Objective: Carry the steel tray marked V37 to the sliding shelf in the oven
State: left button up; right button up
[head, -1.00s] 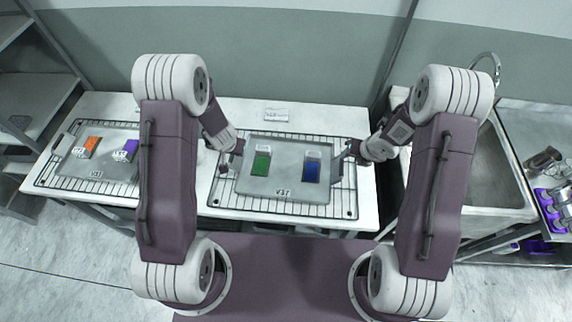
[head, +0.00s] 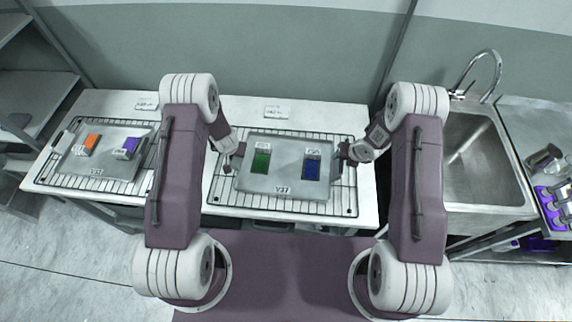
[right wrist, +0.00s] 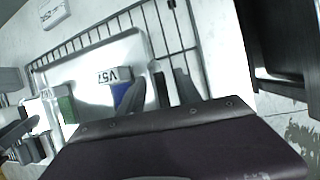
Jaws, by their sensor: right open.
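The steel tray marked V37 (head: 281,180) lies flat on a wire rack on the white table, in the middle of the head view. It carries a green block (head: 261,161) and a blue block (head: 311,168), each with a white label. My right gripper (head: 345,155) is open at the tray's right edge. The right wrist view shows its dark fingers (right wrist: 172,90) close beside the tray's edge. My left gripper (head: 234,160) is at the tray's left edge, and its jaws are too small to read.
A second steel tray (head: 75,160) with orange and purple blocks lies on another rack (head: 52,180) at the left. A sink (head: 475,165) stands at the right, with a purple holder (head: 555,205) beyond it. Small white label plates (head: 276,112) stand at the table's back.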

pick_arm(q)
grip_shut()
pick_arm(e)
grip_shut()
pick_arm(q)
jog(key=shift+w+a+r, duration=0.1)
pick_arm(e)
jog(key=shift+r, duration=0.1)
dwell(1.0)
